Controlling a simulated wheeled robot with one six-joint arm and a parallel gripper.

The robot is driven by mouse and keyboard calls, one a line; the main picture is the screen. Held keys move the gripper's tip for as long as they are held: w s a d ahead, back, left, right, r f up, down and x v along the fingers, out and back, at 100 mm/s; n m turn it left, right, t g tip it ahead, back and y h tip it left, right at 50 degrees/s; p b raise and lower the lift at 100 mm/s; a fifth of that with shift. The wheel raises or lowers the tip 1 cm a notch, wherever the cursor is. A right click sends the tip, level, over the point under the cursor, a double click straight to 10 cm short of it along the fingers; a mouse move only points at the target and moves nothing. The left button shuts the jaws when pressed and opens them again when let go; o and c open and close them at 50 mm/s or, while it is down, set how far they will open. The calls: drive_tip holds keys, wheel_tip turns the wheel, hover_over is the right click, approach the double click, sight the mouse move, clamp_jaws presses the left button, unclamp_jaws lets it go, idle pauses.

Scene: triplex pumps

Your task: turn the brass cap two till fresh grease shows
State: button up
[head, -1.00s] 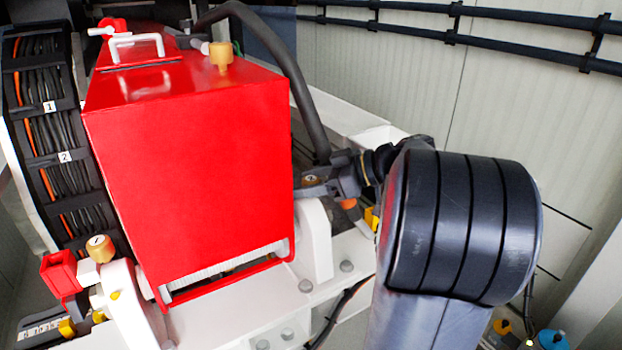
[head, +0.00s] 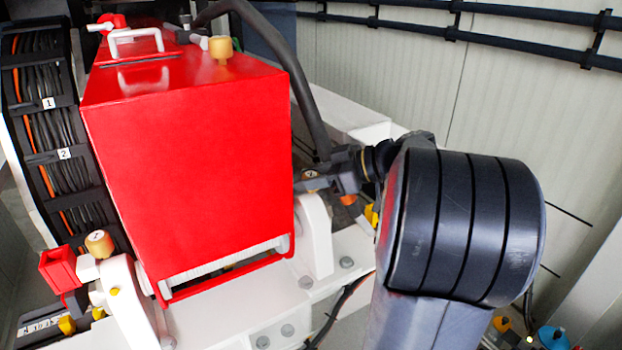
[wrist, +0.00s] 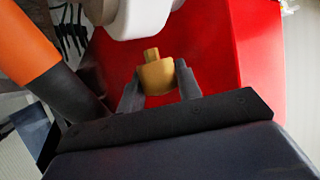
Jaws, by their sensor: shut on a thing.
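I see no grease clearly in either view.
The large red guard (head: 190,180) stands close left of the cap. A white bearing block (head: 315,235) is just below it. A dark hose (head: 290,75) arches behind. Other brass caps sit on the guard top (head: 220,50) and at lower left (head: 98,243).

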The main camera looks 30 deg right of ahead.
drive_tip(key=shift+f+b, duration=0.15)
drive_tip(key=shift+b, duration=0.2)
drive_tip(key=m+b, duration=0.1)
drive_tip(key=b, duration=0.1)
drive_tip(key=m+t+h+b, duration=0.1)
drive_tip(key=shift+a+f+t+h+b, duration=0.1)
drive_tip(key=shift+f+t+h+b, duration=0.1)
drive_tip(key=shift+t+h+b, duration=0.15)
drive_tip(key=m+t+h+b, duration=0.1)
drive_tip(key=m+h+b, duration=0.1)
drive_tip(key=b, duration=0.2)
drive_tip(key=m+h+b, duration=0.1)
drive_tip(key=m+t+h+b, duration=0.1)
drive_tip(key=h, duration=0.1)
drive_tip(key=shift+r+m, duration=0.25)
drive_tip(key=shift+m, duration=0.05)
drive_tip(key=shift+r+m+t+h+b, duration=0.15)
drive_tip(key=shift+m+t+h+b, duration=0.2)
drive_tip(key=shift+m+h, duration=0.95)
drive_tip(key=shift+h, duration=0.25)
drive_tip(key=o, duration=1)
